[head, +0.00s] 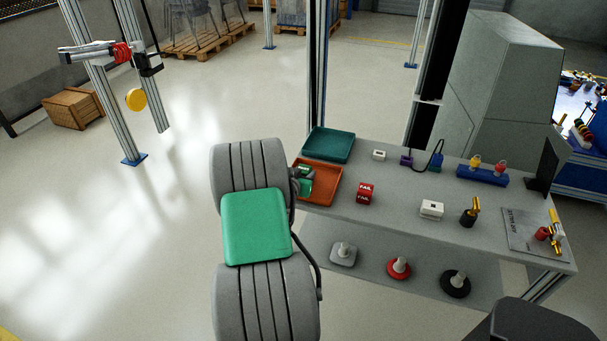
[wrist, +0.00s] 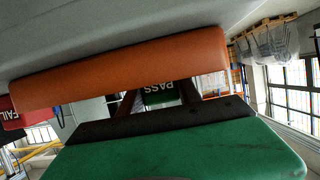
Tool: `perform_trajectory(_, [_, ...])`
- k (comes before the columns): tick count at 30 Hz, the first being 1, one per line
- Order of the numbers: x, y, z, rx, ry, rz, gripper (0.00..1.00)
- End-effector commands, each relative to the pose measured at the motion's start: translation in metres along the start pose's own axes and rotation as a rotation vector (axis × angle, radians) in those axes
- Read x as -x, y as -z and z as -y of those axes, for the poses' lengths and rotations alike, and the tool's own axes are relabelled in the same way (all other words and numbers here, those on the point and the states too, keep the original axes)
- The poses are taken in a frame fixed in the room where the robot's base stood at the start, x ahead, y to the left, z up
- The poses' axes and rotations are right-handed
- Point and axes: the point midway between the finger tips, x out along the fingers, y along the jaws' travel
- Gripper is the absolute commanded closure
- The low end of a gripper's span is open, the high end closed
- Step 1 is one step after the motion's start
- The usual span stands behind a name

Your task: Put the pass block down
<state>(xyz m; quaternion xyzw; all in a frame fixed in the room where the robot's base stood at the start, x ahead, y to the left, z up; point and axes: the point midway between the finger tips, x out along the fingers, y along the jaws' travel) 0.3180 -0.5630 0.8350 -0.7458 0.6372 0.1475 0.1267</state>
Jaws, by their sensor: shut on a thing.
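The green pass block (head: 305,187) is held in my gripper (head: 302,176) at the left part of the orange tray (head: 325,201) on the grey bench. In the wrist view, the block (wrist: 162,95) shows its white PASS lettering between the two dark fingers of my gripper (wrist: 158,98). My gripper is shut on it. The tray's orange side (wrist: 120,68) fills the upper middle of that view. The block's underside is hidden, so I cannot tell whether it touches the tray floor.
A teal tray (head: 329,145) lies behind the orange one. A red FAIL block (head: 366,193) stands to the right. White blocks (head: 431,209), a dark cup with a yellow-handled tool (head: 468,215) and a blue rack (head: 482,175) are further right. Knobbed discs (head: 398,268) lie on the lower shelf.

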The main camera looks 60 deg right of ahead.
Motion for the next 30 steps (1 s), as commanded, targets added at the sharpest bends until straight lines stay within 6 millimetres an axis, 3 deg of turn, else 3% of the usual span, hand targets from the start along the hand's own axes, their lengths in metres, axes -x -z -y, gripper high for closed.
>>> perform_trajectory(1, [-0.001, -0.003, 0.000, 0.000, 0.000, -0.001, 1.00])
perform_trajectory(2, [-0.001, -0.002, 0.000, 0.000, 0.000, 0.000, 0.58])
perform_trajectory(5, [-0.001, -0.001, 0.000, 0.000, 0.000, 0.000, 0.50])
perform_trajectory(16, [0.009, 0.002, 0.001, 0.001, 0.002, 0.001, 0.50])
perform_trajectory(24, [0.076, 0.002, 0.002, 0.001, 0.006, -0.002, 0.50])
perform_trajectory(30, [0.113, 0.002, 0.001, 0.001, 0.002, -0.001, 0.50])
